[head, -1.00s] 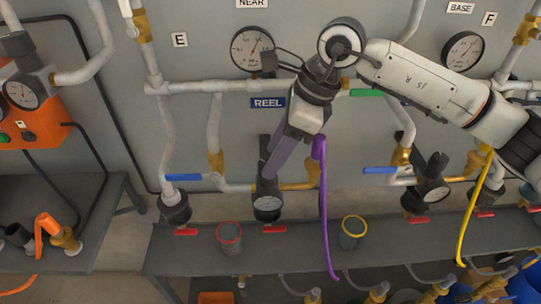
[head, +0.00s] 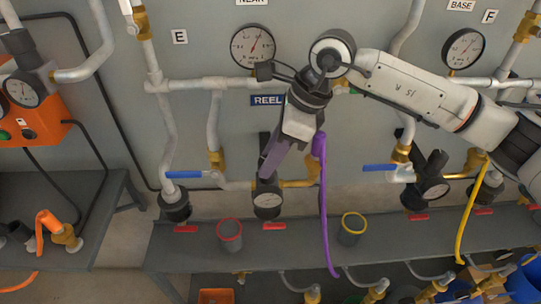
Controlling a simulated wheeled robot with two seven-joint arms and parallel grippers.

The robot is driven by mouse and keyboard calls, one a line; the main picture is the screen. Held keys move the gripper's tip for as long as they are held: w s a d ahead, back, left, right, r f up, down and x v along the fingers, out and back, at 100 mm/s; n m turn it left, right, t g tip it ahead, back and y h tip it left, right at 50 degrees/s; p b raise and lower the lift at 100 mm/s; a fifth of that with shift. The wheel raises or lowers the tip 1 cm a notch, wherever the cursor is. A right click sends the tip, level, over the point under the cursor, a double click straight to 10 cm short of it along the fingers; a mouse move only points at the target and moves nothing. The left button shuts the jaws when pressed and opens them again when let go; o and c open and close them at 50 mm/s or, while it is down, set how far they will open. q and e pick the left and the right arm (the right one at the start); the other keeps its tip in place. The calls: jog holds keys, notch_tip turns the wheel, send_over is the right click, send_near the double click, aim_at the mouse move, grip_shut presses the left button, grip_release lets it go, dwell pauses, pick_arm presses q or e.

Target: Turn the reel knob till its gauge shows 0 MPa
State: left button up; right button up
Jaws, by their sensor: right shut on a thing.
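The REEL sign (head: 267,100) is on the grey panel. Below it is the reel regulator with a small white-faced gauge (head: 267,201); its needle is too small to read. A dark upright part of the regulator, which looks like the reel knob (head: 264,142), shows just left of my fingers; the rest is hidden behind them. My right gripper (head: 267,177) comes down from the upper right, tilted, with its fingers at the regulator just above the gauge. It is shut on what looks like the reel knob. My left gripper is not in view.
A purple hose (head: 324,205) hangs close to the right of my gripper. A blue lever (head: 184,174) is at its left. Red-rimmed (head: 229,236) and yellow-rimmed (head: 351,229) cups stand on the grey shelf (head: 190,257). A larger gauge (head: 253,45) is above.

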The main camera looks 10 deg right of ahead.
jog(key=shift+w+f+n+g+b, duration=0.15)
jog(key=shift+n+g+b, duration=0.25)
jog(key=shift+n+b, duration=0.5)
jog(key=n+g, duration=0.1)
jog(key=n, duration=0.1)
jog(key=shift+n+b, duration=0.3)
jog(key=shift+b, duration=0.1)
jog(key=shift+w+n+g+b, duration=0.15)
jog(key=shift+n+g+b, duration=0.25)
jog(key=shift+n, duration=0.8)
jog(key=shift+r+n+g, duration=0.2)
jog(key=shift+n+g, duration=0.2)
jog(key=shift+n, duration=0.6)
jog(key=o, duration=1.1)
jog(key=shift+c, duration=0.2)
